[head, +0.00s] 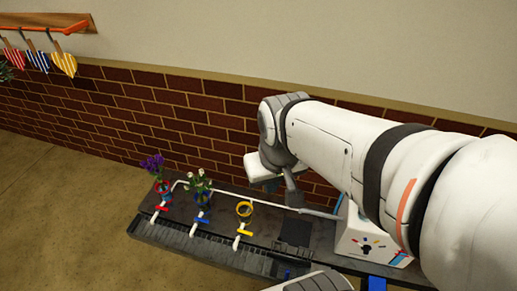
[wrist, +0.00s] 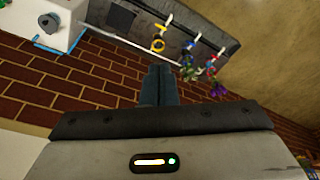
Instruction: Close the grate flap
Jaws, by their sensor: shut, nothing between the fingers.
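My gripper (head: 293,197) is above the back of the dark bench in the head view, pointing down. Its dark fingers are together and empty in the wrist view (wrist: 160,72). A dark square panel (head: 297,231), which looks like the grate flap, lies on the bench to the right of the yellow ring. The same panel shows at the top of the wrist view (wrist: 121,16), well apart from my fingers. It looks flat, but I cannot tell its angle or whether it is open. A long dark slotted grate (head: 190,240) runs along the bench's front.
A white pipe with red, blue and yellow valve handles crosses the bench (head: 222,208). Purple flowers (head: 153,164) and white flowers (head: 200,182) stand at the left; a yellow ring (head: 244,209) is empty. A white box (head: 362,238) stands right. A brick wall (head: 215,125) is behind.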

